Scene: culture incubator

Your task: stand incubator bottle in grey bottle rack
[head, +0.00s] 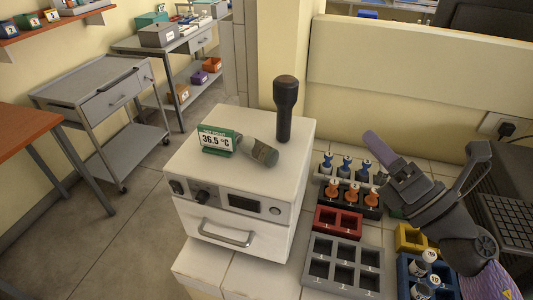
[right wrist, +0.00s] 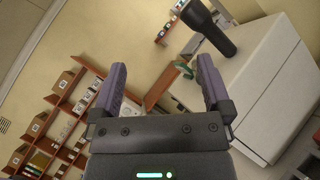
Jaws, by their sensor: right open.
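A grey-green bottle (head: 262,152) lies on its side on top of the white incubator (head: 200,150), beside the temperature sign. The grey bottle rack (head: 345,265), with several square compartments that look empty, lies on the counter right of the incubator. My right gripper (head: 385,158) is above the counter, right of the incubator and behind the rack, apart from the bottle. In the right wrist view its purple fingers (right wrist: 160,70) are spread with nothing between them. The bottle cannot be made out clearly in that view. My left gripper is not in view.
A black flashlight (head: 286,108) stands upright on the incubator behind the bottle; a green-framed 36.5 °C sign (head: 218,140) stands left of it.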

